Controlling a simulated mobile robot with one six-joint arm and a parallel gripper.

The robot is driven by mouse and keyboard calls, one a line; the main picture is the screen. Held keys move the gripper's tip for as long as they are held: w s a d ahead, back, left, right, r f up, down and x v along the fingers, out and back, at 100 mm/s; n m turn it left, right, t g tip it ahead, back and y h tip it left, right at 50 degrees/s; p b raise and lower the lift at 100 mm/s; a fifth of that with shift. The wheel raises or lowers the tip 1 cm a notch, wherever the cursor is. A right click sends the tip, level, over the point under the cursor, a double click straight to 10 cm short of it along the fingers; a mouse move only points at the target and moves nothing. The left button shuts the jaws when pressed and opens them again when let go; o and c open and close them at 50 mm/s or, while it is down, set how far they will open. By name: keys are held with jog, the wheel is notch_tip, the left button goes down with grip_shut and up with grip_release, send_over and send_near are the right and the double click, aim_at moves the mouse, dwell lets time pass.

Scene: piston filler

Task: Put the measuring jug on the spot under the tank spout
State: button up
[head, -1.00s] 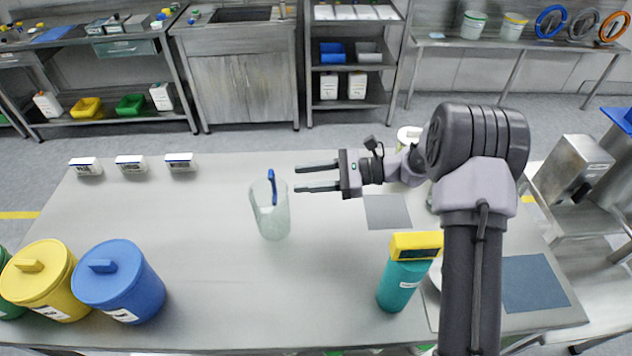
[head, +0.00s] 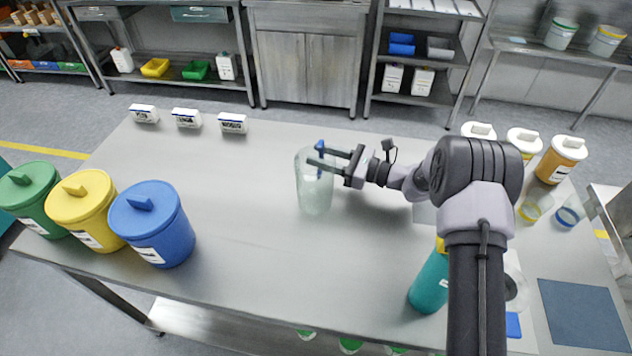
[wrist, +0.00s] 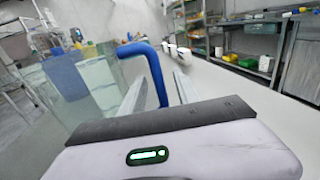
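The measuring jug (head: 314,190) is clear with a blue handle (head: 319,172). It stands upright on the steel table, left of my arm in the head view. My gripper (head: 317,157) is open at the jug's handle, its fingers reaching in from the right. In the wrist view the blue handle (wrist: 150,62) rises between the two separated fingers (wrist: 160,92), and the clear jug wall (wrist: 88,85) is at the left. I cannot make out the tank spout. A grey square (head: 424,213) lies partly hidden behind my arm; I cannot tell whether it is the spot.
Blue (head: 152,225), yellow (head: 85,212) and green (head: 30,200) lidded tubs stand at the left. Small white boxes (head: 187,118) line the back edge. A teal container (head: 429,283) is partly behind my arm. A blue-grey square (head: 581,315) lies at right.

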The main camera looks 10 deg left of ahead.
grip_shut()
dwell(1.4)
